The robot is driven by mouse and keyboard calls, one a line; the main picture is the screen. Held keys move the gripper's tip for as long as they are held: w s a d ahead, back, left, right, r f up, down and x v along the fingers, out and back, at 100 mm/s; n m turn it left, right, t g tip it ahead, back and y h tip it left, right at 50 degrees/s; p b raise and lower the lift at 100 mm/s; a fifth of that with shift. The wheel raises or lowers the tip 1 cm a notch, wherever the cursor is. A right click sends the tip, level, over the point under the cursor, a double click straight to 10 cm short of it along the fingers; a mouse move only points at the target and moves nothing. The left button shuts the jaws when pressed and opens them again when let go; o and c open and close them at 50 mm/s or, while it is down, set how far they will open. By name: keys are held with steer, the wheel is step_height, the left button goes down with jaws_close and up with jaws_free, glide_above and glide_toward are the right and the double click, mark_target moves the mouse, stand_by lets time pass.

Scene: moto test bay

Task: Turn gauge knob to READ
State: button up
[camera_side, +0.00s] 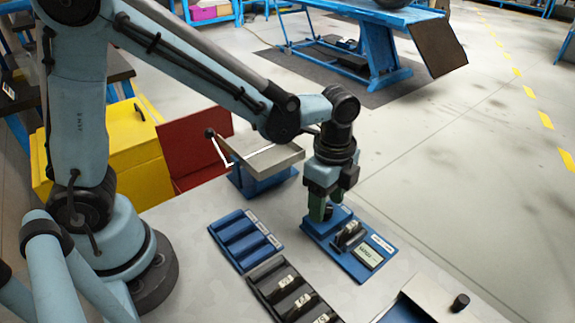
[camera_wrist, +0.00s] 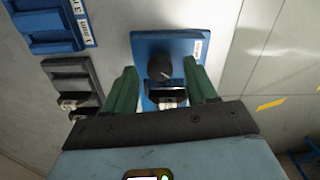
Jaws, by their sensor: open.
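The blue gauge panel (camera_side: 326,240) lies on the bench below my gripper (camera_side: 325,210). It carries a pale display (camera_side: 368,255), whose text is too small to read, and a dark holder (camera_side: 349,235). In the wrist view the round black knob (camera_wrist: 159,67) sits on the blue panel (camera_wrist: 147,45), with a short pale mark toward its lower right. My gripper (camera_wrist: 164,76) is open, its green fingers to the left and right of the knob with gaps at both sides. In the side view the fingers partly hide the knob. I cannot tell which word the mark points at.
A blue slotted tray (camera_side: 245,240) and a dark slotted rack (camera_side: 285,290) with labelled pieces lie to the left of the panel. A blue stand with a grey top (camera_side: 268,160) is behind. A box with a black knob (camera_side: 460,302) stands at the front right.

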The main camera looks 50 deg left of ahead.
steer(key=shift+f, duration=0.4)
steer(key=c, duration=1.1)
steer(key=shift+o, duration=0.2)
